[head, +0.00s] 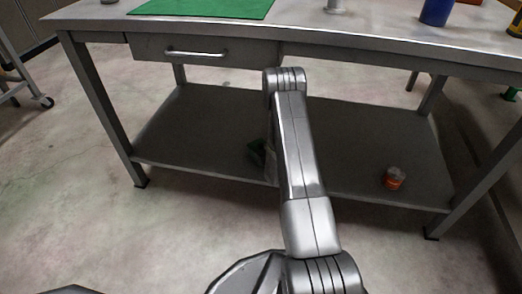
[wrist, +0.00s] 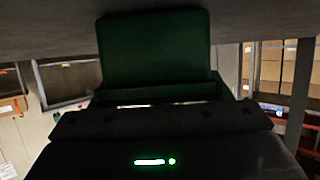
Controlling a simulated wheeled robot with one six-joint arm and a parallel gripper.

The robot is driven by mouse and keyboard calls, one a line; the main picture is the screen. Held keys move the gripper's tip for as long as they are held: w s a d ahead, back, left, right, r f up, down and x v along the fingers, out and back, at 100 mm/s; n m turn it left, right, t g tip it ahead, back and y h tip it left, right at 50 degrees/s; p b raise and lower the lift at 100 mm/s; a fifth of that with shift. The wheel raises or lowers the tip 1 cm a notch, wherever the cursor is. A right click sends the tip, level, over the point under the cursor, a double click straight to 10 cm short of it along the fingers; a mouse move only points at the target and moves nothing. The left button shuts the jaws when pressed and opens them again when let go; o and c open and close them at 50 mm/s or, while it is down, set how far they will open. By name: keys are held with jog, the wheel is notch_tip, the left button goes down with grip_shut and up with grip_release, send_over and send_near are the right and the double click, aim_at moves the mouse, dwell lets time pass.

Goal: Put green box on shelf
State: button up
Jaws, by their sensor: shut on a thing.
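The green box (wrist: 155,48) fills the upper middle of the wrist view, right in front of my gripper (wrist: 160,95), which is shut on it. In the head view only a small dark green part of the box (head: 256,150) shows beside my arm, over the bench's lower shelf (head: 205,125). My arm hides most of my gripper and the rest of the box there. I cannot tell whether the box touches the shelf.
The shelf's left part is clear. The benchtop (head: 300,28) with a drawer (head: 205,52) is above. A green mat (head: 205,8) and a blue cup (head: 436,12) are on top.

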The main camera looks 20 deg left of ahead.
jog(key=shift+f, duration=0.15)
jog(key=o, duration=1)
jog(key=shift+r, duration=0.2)
jog(key=p+v, duration=0.2)
jog(key=v, duration=1)
